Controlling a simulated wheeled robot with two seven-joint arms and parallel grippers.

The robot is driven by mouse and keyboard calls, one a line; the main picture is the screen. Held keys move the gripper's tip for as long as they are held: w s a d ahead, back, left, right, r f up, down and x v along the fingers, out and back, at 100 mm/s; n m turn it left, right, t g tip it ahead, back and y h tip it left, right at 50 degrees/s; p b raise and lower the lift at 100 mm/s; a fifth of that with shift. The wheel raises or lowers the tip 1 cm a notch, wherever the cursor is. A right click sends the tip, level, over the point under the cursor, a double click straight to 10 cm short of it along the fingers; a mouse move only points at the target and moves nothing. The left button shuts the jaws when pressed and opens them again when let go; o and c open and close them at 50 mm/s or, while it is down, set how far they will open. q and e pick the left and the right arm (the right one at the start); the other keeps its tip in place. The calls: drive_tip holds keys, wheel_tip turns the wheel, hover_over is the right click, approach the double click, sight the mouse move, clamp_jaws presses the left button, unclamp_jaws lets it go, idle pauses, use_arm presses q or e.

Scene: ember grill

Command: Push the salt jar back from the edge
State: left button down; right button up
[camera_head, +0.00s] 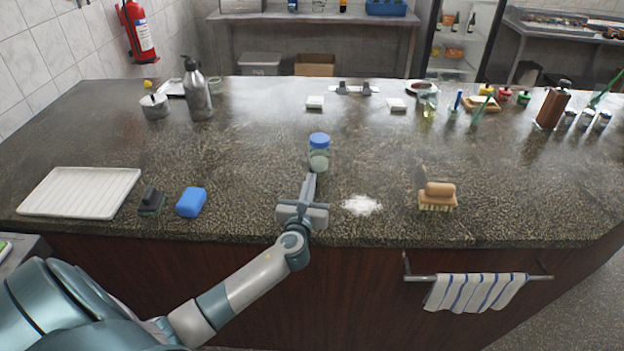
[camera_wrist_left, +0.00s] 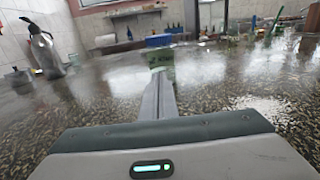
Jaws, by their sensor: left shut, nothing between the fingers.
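The salt jar (camera_head: 319,159) is a clear, greenish jar with a blue lid, upright on the dark speckled counter (camera_head: 250,150). In the left wrist view the jar (camera_wrist_left: 160,58) stands straight ahead, beyond the fingertips. My left gripper (camera_head: 311,178) is shut and empty, its fingers pointing at the near side of the jar. The fingertips are at or very near the jar's lower front; I cannot tell whether they touch. The left gripper's fingers also show in the left wrist view (camera_wrist_left: 159,85). My right gripper is not in view.
A patch of spilled white salt (camera_head: 361,205) lies right of my gripper, with a wooden brush (camera_head: 438,197) further right. A blue sponge (camera_head: 191,202), a dark scrubber (camera_head: 152,201) and a white tray (camera_head: 80,191) lie left. The counter behind the jar is clear up to small white items.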

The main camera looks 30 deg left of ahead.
use_arm(q)
drive_tip(key=b+v, duration=0.1)
drive_tip(key=v, duration=0.4)
drive_tip(key=shift+s, duration=0.1)
drive_tip(key=shift+v, duration=0.8)
drive_tip(key=shift+r, duration=0.1)
drive_tip(key=shift+d, duration=0.1)
